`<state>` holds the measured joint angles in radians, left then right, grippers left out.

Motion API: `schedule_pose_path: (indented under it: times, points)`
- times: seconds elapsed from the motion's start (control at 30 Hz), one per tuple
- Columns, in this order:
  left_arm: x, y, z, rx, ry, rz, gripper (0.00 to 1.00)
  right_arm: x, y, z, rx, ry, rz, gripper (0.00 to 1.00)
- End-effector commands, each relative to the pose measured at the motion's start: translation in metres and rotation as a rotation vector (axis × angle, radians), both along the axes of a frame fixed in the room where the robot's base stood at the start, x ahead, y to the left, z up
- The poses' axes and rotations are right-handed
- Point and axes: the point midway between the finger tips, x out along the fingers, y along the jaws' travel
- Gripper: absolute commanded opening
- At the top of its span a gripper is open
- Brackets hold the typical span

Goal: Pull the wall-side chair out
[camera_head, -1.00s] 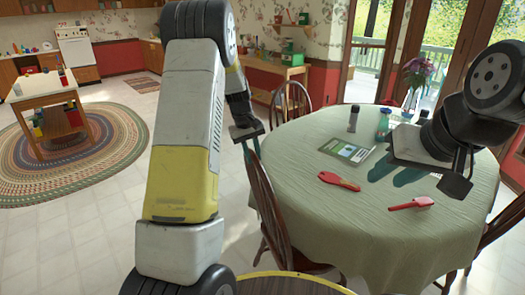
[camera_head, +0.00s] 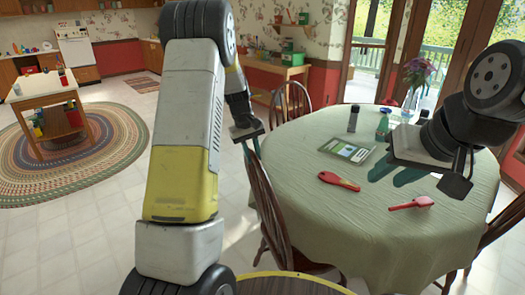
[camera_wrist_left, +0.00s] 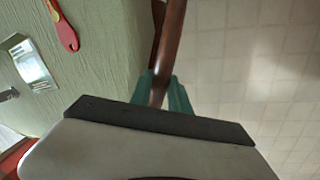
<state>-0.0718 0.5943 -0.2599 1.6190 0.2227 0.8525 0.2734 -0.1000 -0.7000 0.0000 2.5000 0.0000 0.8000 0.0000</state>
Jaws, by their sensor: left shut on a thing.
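A dark brown wooden chair (camera_head: 268,215) stands at the left side of the round table, with its spindled back toward the left. My left gripper (camera_head: 251,150) is shut on the top of this chair's back. In the left wrist view, its teal fingers (camera_wrist_left: 166,92) close around the brown back rail (camera_wrist_left: 171,50). A second wooden chair (camera_head: 292,100) stands behind the table, nearer the wallpapered wall. My right gripper (camera_head: 395,174) is above the table with its teal fingers apart and nothing visible between them.
The round table (camera_head: 340,225) has a green cloth and carries a red spoon-like utensil (camera_head: 338,180), another red utensil (camera_head: 410,203), a tablet-like item (camera_head: 346,150), bottles and flowers. Open tiled floor (camera_head: 90,240) lies to the left, beyond which is a braided rug (camera_head: 115,140).

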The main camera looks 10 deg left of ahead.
Motion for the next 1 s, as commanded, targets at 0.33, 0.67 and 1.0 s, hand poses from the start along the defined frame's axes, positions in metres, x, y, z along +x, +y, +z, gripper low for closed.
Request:
schedule_pose_path:
  times: [0.33,0.67,1.0]
  points:
    - [-0.028,0.046,0.001,0.003,0.004,0.009,0.0,0.0,0.0,0.0,0.0,0.0,0.0,0.36]
    - [-0.077,0.123,0.0,0.004,0.005,0.012,0.0,0.0,0.0,0.0,0.0,0.0,0.0,0.36]
    - [-0.124,0.199,0.0,0.005,0.004,0.009,0.0,0.0,0.0,0.0,0.0,0.0,0.0,0.36]
